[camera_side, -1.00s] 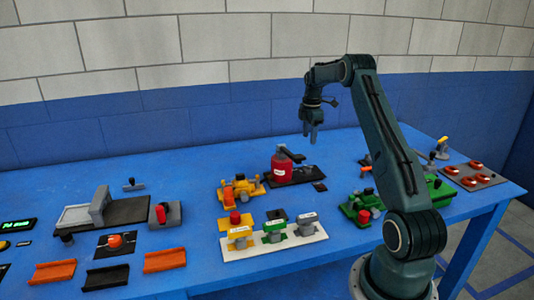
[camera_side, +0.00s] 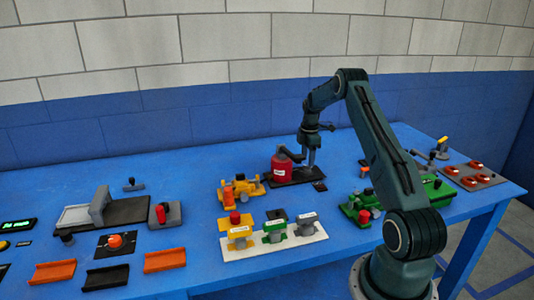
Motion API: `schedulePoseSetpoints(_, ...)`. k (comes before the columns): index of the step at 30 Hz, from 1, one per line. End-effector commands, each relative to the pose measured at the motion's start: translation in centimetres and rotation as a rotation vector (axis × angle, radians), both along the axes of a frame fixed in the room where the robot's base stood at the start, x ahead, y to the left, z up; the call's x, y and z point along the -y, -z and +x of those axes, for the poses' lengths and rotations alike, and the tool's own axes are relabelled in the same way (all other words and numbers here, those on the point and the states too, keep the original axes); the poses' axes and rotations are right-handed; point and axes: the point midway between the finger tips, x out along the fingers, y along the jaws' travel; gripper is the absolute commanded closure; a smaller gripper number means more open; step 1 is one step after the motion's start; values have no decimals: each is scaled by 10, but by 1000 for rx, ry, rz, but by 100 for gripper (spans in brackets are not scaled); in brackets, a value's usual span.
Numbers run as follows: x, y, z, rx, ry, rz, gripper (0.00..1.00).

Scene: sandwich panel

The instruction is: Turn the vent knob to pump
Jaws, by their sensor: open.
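My gripper (camera_side: 312,166) points straight down over the right part of a black base plate (camera_side: 288,181), just right of a red canister (camera_side: 281,168) with a dark lever on top. My gripper is open, and its fingertips are low, near the plate. Whether they touch anything or stand around a part cannot be told at this size. No knob with a readable vent or pump marking shows. An orange knob (camera_side: 115,240) sits on a black plate at the left. A small dark block (camera_side: 320,186) lies at the plate's front right.
A yellow fixture (camera_side: 241,190) stands left of the canister. A white board (camera_side: 290,243) with several labelled pieces lies in front. Green fixtures (camera_side: 356,208) are to the right, partly behind my arm. A panel with red parts (camera_side: 473,176) is far right. Blue table is clear behind.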

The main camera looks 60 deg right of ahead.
Motion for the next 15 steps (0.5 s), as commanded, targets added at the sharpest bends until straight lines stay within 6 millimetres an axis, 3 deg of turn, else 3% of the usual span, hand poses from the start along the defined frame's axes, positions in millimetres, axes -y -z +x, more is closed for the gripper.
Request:
schedulePoseSetpoints(7, 0, 31, 0, -1, 0, 1, 48)
schedulePoseSetpoints(15, 0, 43, 0, 0, 0, 0, 48)
